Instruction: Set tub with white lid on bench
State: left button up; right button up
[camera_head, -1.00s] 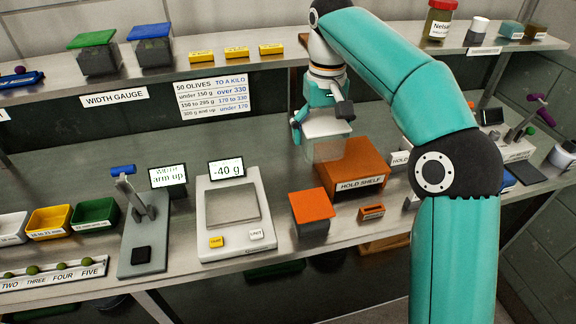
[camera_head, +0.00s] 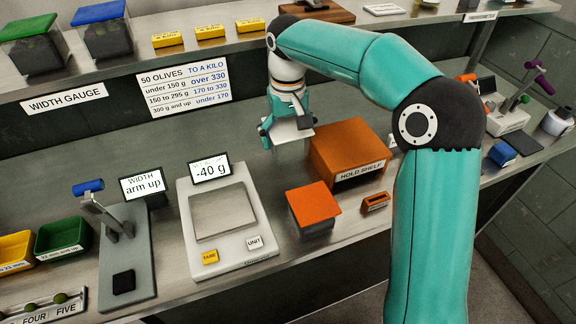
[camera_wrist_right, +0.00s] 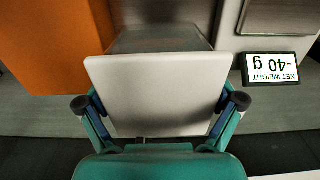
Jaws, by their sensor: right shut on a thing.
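The tub with the white lid (camera_head: 293,134) is in my right gripper (camera_head: 287,122), behind the gap between the scale and the orange hold shelf. In the right wrist view the white lid (camera_wrist_right: 155,95) fills the middle, with the tub's clear grey body (camera_wrist_right: 160,40) beyond it. The right gripper (camera_wrist_right: 160,103) has a finger at each side of the lid. The bench (camera_head: 268,178) is the grey counter below; whether the tub touches it I cannot tell. My left gripper is not in view.
The scale (camera_head: 225,213) reading -40 g stands left of the tub. The orange hold shelf (camera_head: 340,148) is close on the right. An orange-topped box (camera_head: 315,208) stands nearer the front. Bare bench lies between scale and hold shelf. The upper shelf (camera_head: 215,50) runs behind.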

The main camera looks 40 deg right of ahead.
aim_at(289, 126)
notch_tip(289, 126, down, 9)
jog(key=shift+s+r, duration=0.1)
dwell(0.4)
jog(key=o, duration=0.7)
notch_tip(289, 126, up, 12)
jog(key=shift+f+p, duration=0.1)
jog(key=shift+p, duration=0.25)
dwell(0.4)
